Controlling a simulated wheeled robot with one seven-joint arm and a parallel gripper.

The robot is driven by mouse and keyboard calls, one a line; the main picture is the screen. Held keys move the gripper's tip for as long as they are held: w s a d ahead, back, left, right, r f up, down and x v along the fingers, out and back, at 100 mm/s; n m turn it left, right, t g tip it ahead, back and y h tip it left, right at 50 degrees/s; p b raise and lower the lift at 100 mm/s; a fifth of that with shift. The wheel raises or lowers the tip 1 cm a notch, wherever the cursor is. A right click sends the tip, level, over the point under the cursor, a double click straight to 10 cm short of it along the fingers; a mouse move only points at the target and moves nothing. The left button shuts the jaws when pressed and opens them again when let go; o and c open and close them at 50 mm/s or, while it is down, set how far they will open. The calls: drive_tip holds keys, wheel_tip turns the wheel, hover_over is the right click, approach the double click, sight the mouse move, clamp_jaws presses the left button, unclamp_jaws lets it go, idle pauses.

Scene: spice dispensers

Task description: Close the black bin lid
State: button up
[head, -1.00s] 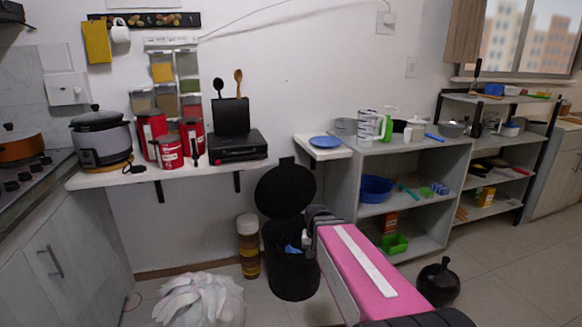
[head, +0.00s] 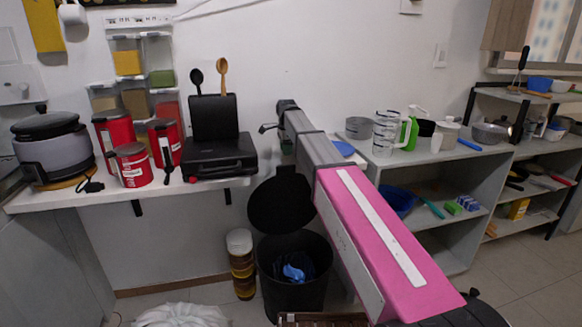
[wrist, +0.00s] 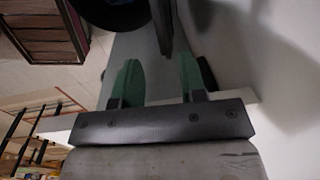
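The black bin (head: 292,290) stands on the floor below the counter, with a crumpled blue item inside. Its round black lid (head: 283,203) is raised nearly upright at the back of the bin, toward the wall. My gripper (head: 286,146) is above the lid near the wall, partly hidden by my arm in the head view. In the wrist view my gripper (wrist: 158,70) has two green fingertips spread apart with nothing between them. The dark lid edge (wrist: 163,25) shows beyond the fingertips, and part of the bin (wrist: 112,12) shows at the top.
A wall shelf (head: 130,197) with canisters, a cooker and a black case is left of the lid. A grey shelf unit (head: 445,165) with kitchenware is to the right. A jar (head: 241,265) stands left of the bin. The wall is close beside my gripper.

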sight(286, 175)
drive_tip(key=f, duration=1)
drive_tip(key=shift+w+a+f, duration=0.1)
drive_tip(key=shift+w+f, duration=0.25)
drive_tip(key=shift+w, duration=0.05)
clamp_jaws()
